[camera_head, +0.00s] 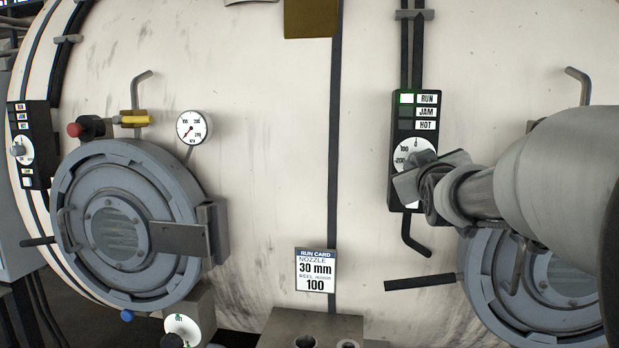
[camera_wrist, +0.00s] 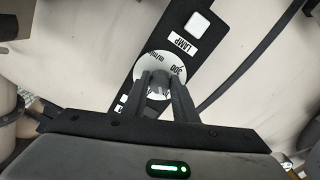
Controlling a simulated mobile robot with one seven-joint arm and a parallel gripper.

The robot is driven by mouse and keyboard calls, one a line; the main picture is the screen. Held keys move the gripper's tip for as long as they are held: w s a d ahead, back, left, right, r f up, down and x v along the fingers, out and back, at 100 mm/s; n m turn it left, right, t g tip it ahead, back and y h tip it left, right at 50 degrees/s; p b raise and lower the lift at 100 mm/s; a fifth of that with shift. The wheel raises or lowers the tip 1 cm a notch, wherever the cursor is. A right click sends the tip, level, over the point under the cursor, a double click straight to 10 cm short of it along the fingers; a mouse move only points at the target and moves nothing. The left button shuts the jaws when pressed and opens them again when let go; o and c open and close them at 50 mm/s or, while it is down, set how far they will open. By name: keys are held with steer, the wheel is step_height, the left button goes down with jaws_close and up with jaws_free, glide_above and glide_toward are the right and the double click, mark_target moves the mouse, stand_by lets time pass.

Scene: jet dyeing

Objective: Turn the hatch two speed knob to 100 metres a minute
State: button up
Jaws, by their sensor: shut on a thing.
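The speed dial (camera_head: 404,150) is a white disc on a black panel (camera_head: 396,186) above the right hatch (camera_head: 535,285). Its 0, 100 and 200 marks show in the head view; the rest is behind my gripper (camera_head: 418,178). In the wrist view the dial (camera_wrist: 146,66) shows 300 and m/min. My gripper (camera_wrist: 159,84) is shut on the knob (camera_wrist: 158,94) at the dial's centre, one finger on each side. Most of the knob and any pointer on it are hidden, so its setting cannot be read.
A run card (camera_head: 315,270) reads nozzle 30 mm and 100. The left hatch (camera_head: 125,225) has its own panel (camera_head: 35,150) and a gauge (camera_head: 191,127). A bent handle (camera_head: 413,235) hangs below the right panel.

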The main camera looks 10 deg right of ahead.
steer(key=shift+s+a+r+n+b, duration=0.1)
steer(key=shift+s+n+b, duration=0.15)
steer(key=shift+n+b, duration=0.65)
